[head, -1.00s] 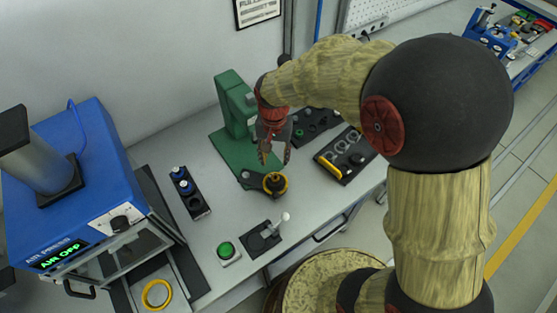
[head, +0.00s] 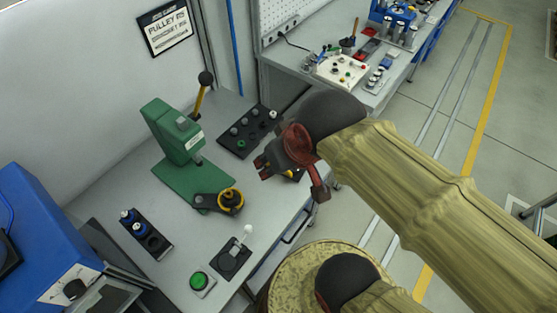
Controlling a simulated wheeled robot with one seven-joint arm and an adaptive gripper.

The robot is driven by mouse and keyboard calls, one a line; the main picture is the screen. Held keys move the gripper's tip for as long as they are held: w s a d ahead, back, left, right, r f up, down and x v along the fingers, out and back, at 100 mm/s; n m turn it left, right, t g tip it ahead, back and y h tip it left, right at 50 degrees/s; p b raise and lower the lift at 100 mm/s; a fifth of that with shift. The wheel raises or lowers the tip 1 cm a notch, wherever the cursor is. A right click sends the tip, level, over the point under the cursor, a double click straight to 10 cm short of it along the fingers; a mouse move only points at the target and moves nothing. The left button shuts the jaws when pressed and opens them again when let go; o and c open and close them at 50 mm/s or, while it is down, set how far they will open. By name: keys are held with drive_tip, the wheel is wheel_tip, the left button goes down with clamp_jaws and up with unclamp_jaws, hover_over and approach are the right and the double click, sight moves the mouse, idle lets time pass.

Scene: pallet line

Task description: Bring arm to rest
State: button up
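My gripper (head: 264,167) shows in the head view above the right edge of the workbench (head: 258,203), near the middle of the picture. It is seen at an angle. It partly covers a dark tray behind it, and I cannot make out whether its fingers are apart. No object shows in it. My arm reaches in from the lower right. The green press (head: 178,150), with a raised black-knobbed lever (head: 203,92), stands to the left of the gripper. A yellow-and-black round part (head: 230,199) sits at the front of its base.
A black rack (head: 146,233) with blue-topped pieces, a green button box (head: 200,281) and a small white-knobbed lever (head: 237,255) stand on the bench. A dark tray (head: 247,132) lies behind. A blue machine (head: 45,235) is at left. Open floor (head: 440,120) lies to the right.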

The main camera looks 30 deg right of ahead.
drive_tip(key=shift+s+d, duration=0.1)
drive_tip(key=shift+s, duration=0.1)
wheel_tip(320, 180, down, 6)
drive_tip(key=b, duration=0.6)
drive_tip(key=shift+r, duration=0.1)
drive_tip(key=shift+c, duration=0.5)
idle(0.3)
